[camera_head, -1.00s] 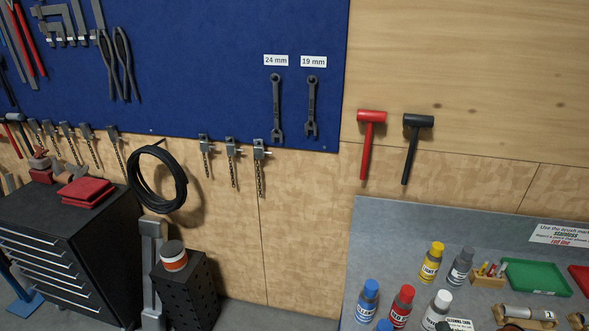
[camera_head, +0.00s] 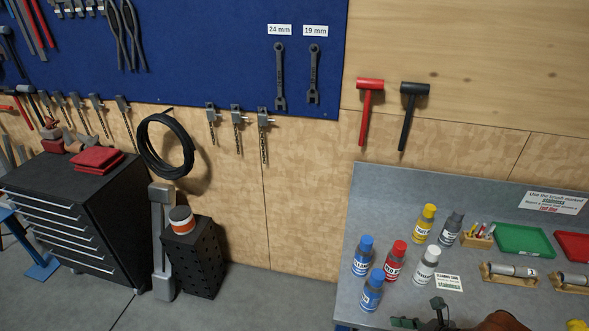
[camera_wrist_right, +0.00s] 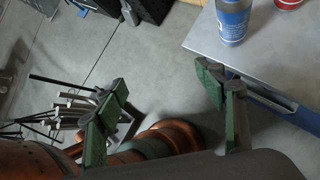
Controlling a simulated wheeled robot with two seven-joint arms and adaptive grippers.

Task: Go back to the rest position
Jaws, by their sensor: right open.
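My right gripper (camera_head: 422,313) shows at the bottom edge of the head view, with its green fingers in front of the grey workbench (camera_head: 345,290). In the right wrist view the two fingers of the gripper (camera_wrist_right: 165,85) are wide apart with nothing between them, only floor below. A blue-capped bottle (camera_wrist_right: 233,18) stands on the bench beyond the fingers and touches neither. My left gripper is not in the head view.
Several bottles, including a yellow one (camera_head: 425,224) and a red one (camera_head: 396,261), stand on the bench. A green tray (camera_head: 524,240) lies behind. A black tool cabinet (camera_head: 70,215) and a perforated black stand (camera_head: 195,258) are at left. Open floor (camera_head: 265,300) lies between.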

